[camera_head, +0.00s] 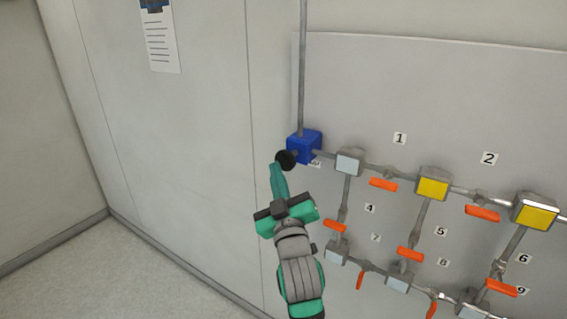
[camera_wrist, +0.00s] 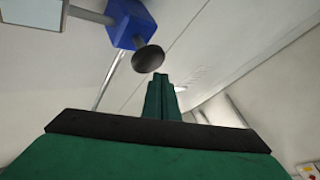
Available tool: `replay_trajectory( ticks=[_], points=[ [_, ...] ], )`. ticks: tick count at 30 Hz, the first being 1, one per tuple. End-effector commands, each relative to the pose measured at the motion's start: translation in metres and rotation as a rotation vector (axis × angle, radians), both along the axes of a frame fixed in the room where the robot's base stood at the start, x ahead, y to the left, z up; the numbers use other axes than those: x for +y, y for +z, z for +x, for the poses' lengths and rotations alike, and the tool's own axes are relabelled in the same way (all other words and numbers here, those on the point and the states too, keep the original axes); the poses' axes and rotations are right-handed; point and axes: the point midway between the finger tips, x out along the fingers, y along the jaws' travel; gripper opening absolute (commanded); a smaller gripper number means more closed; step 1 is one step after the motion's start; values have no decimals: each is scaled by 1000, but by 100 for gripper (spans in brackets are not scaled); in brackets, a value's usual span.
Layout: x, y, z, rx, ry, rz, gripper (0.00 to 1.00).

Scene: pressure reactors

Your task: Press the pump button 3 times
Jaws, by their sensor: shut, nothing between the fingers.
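The pump is a blue box (camera_head: 304,145) on the wall panel, with a round black button (camera_head: 285,160) sticking out on its front left. My gripper (camera_head: 276,168) is shut and empty, its green fingers pointing up at the button. In the head view the fingertips overlap the button's lower edge, and contact cannot be told. In the wrist view the black button (camera_wrist: 148,58) sits just above and left of the shut fingertips (camera_wrist: 160,78), with a small gap in the picture. The blue box (camera_wrist: 127,22) is behind it.
Pipes run right from the pump to grey and yellow boxes (camera_head: 432,187), with several orange valve handles (camera_head: 383,185) and number labels. A paper sheet (camera_head: 160,40) hangs on the left wall. The floor (camera_head: 110,270) at lower left is clear.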

Motion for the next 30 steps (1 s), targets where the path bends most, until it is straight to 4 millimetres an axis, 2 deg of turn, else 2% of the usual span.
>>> replay_trajectory(
  ticks=[30],
  points=[
    [-11, 0, 7, 1, -7, 0, 0]
  ],
)
